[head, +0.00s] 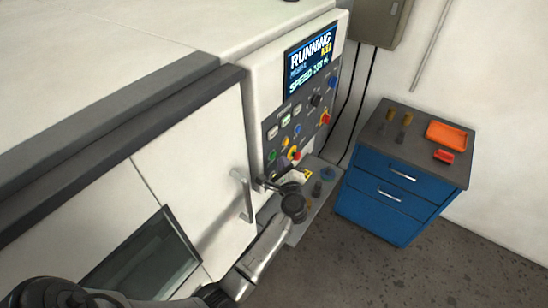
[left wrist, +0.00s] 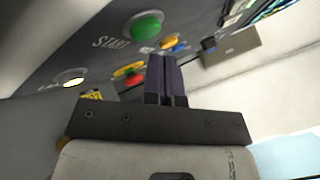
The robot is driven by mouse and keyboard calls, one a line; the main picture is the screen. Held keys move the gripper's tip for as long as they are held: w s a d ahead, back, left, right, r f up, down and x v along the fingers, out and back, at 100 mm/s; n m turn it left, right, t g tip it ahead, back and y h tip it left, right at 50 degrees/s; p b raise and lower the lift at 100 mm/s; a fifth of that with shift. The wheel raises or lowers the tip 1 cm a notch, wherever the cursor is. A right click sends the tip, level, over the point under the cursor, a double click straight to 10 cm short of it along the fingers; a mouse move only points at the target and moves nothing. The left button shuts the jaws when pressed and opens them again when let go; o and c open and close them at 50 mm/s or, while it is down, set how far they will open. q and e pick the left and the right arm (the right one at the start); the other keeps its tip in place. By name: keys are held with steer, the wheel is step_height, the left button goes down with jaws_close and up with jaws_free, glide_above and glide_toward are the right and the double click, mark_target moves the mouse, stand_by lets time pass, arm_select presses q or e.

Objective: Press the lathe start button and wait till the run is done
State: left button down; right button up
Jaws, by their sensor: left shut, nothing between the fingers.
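The lathe's control panel (head: 300,112) is on the right part of the big white machine. Its screen (head: 311,61) reads RUNNING with a speed line below. The green start button (head: 272,156) is low on the panel; in the left wrist view the green button (left wrist: 144,26) sits beside the word START. My left gripper (head: 268,183) is just below the panel's lower buttons. In the left wrist view its fingers (left wrist: 163,68) are shut and empty, with their tips below the green button in the picture; a small gap seems to show. My right gripper is out of view.
A red-and-yellow stop button (head: 294,154) is close to the start button. The lathe door handle (head: 243,195) is left of my left gripper. A blue drawer cabinet (head: 392,184) with an orange tray (head: 446,134) stands right. Grey floor lies clear in front of it.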

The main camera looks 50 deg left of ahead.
arm_select(q)
steer(key=d+b, duration=0.2)
steer(key=d, duration=0.1)
steer(key=w+d+b, duration=0.1)
steer(key=d, duration=0.1)
stand_by(0.6)
stand_by(0.7)
